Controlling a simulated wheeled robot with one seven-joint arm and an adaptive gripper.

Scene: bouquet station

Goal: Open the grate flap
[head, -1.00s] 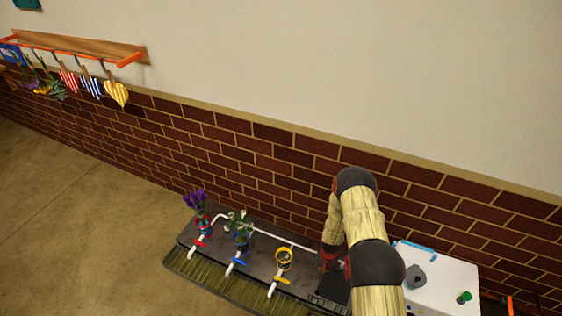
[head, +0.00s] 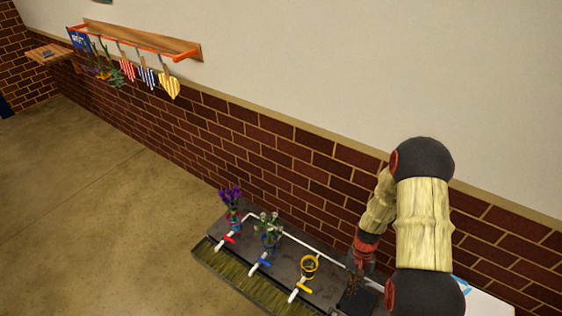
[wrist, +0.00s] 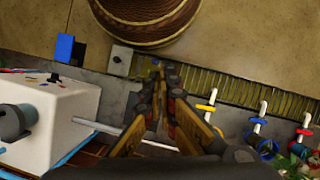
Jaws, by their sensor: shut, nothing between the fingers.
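My gripper (head: 353,288) points down over the right part of the dark counter (head: 322,284) in the head view. In the wrist view my gripper (wrist: 166,70) has its fingertips together, with nothing held. A dark panel (head: 370,301) lies beside the fingers in the head view. It may be the grate flap, but my gripper and arm cover much of it, and I cannot tell its position or any contact. A slatted greenish grate (head: 250,287) runs along the counter's front edge; this grate also shows in the wrist view (wrist: 240,88).
Red, blue and yellow taps (head: 303,287) line the counter, with purple flowers (head: 231,197) and a yellow-rimmed pot (head: 310,265) behind. In the wrist view a woven basket (wrist: 145,22) stands beyond the fingertips and a white box (wrist: 45,122) at left.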

